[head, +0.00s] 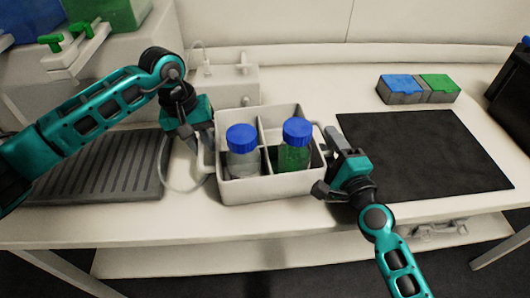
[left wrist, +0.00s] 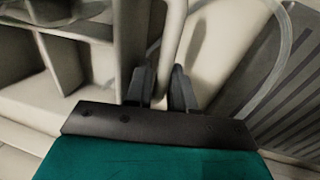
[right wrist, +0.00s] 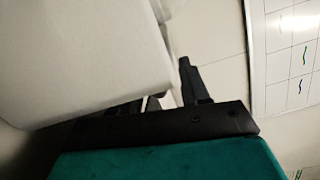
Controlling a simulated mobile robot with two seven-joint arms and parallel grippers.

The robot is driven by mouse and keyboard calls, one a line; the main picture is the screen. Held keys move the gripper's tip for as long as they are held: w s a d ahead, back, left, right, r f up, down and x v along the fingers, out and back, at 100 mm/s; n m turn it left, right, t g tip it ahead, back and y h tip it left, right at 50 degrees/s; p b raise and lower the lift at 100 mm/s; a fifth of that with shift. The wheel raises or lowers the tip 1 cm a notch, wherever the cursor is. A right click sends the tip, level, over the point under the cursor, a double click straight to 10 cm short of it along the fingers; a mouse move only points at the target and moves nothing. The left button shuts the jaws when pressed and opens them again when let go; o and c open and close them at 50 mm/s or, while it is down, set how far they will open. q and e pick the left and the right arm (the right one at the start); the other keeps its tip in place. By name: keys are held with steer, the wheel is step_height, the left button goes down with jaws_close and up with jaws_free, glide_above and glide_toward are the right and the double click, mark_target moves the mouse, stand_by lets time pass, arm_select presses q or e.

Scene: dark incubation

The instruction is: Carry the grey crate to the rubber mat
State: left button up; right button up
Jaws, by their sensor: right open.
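The grey crate (head: 270,187) stands upright on the bench in the middle of the head view. The black rubber mat (head: 425,155) lies bare right of the crate.
A ridged dark drainer (head: 95,175) lies left of the crate. A white box with a tube (head: 225,85) stands behind it. A small holder with blue and green blocks (head: 418,95) sits behind the mat. A dark object (head: 512,90) stands at the far right.

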arm_select(q)
steer(key=shift+c, duration=0.2)
arm_select(e)
steer(key=shift+c, duration=0.2)
arm_select(q)
jaws_close()
arm_select(e)
steer(key=c, duration=0.4)
jaws_close()
arm_select(q)
steer(key=shift+w+r, duration=0.1)
steer(key=shift+r, duration=0.1)
arm_select(e)
steer(key=shift+w+r, duration=0.1)
steer(key=shift+r, duration=0.15)
